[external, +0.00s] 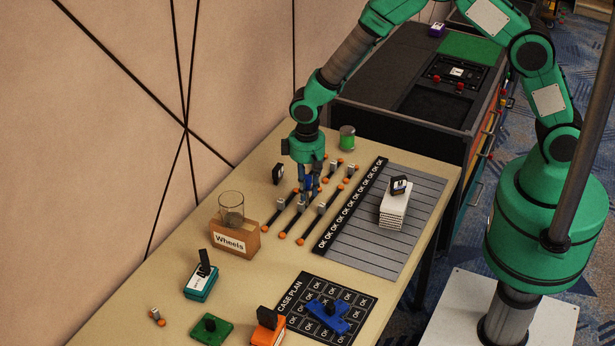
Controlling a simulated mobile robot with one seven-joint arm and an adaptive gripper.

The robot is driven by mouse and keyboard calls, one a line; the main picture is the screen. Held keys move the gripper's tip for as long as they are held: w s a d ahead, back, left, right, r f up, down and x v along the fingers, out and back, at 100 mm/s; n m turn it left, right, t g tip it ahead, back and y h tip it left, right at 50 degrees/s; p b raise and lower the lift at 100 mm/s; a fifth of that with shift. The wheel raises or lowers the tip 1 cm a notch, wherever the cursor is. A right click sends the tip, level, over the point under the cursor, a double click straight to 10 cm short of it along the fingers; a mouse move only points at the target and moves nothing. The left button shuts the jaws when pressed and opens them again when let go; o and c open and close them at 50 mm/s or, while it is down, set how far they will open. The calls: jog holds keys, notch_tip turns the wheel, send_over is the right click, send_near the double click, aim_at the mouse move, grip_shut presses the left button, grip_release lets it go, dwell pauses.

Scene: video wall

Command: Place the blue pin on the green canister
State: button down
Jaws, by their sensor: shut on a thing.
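My gripper (309,190) points down over the group of orange-ended rods on the table. It is shut on the blue pin (309,182), a small blue piece partly hidden by the fingers. I cannot tell whether the pin is clear of the table or the rods. The green canister (347,138) stands upright at the back of the table, behind and to the right of my gripper.
Orange-ended rods (313,223) with grey blocks lie around my gripper. A small black piece (278,174) stands at its left. A glass (231,208) and wooden "Wheels" box (235,239) are front left. A striped mat (365,250) carries a white stack (394,207).

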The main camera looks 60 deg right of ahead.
jog(key=s+d+r+p, duration=0.1)
jog(key=s+d+r, duration=0.1)
jog(key=d, duration=1)
jog(key=s+d+r+m+p, duration=0.1)
jog(key=s+d+r, duration=0.2)
jog(key=d, duration=0.8)
jog(key=s+d+r+p, duration=0.2)
jog(key=s+d, duration=0.3)
jog(key=d, duration=0.7)
jog(key=shift+s+d+r+m, duration=0.2)
jog(key=shift+s+d+m, duration=0.1)
jog(key=shift+w, duration=0.1)
send_over(348, 129)
jog(key=shift+w+d+f+b, duration=0.15)
jog(key=shift+f+b, duration=0.2)
jog(key=shift+f, duration=0.35)
jog(key=shift+f, duration=0.1)
jog(key=shift+f, duration=1.7)
jog(key=shift+f, duration=0.15)
